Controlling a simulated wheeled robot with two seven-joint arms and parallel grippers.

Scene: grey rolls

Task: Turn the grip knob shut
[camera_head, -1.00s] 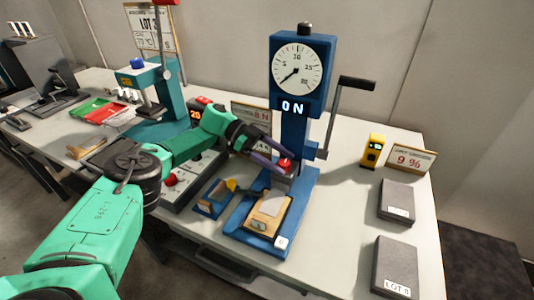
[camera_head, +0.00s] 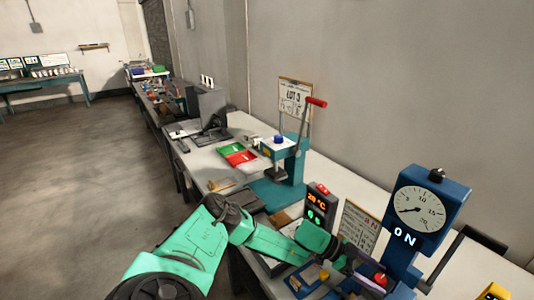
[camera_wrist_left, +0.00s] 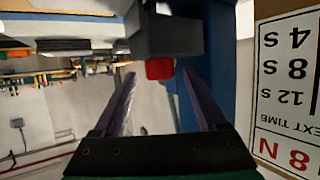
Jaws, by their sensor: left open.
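The blue test stand (camera_head: 402,255) has a round dial (camera_head: 417,207) and a display reading ON. The red grip knob (camera_head: 380,279) shows low on its front, at the end of my left arm. In the left wrist view the knob (camera_wrist_left: 159,69) sticks out beneath a dark block (camera_wrist_left: 165,30). My left gripper (camera_head: 368,281) is open. In the wrist view its two purple fingers (camera_wrist_left: 159,88) point at the knob, one on each side, with gaps between. I cannot tell how deep the knob sits between them. My right gripper is not in view.
A crank handle (camera_head: 445,257) stands right of the stand. A printed sign (camera_head: 358,228) and a panel with a lit display (camera_head: 318,205) stand left of it. Further left are a teal press (camera_head: 285,165) and green and red trays (camera_head: 240,155). Open floor lies left.

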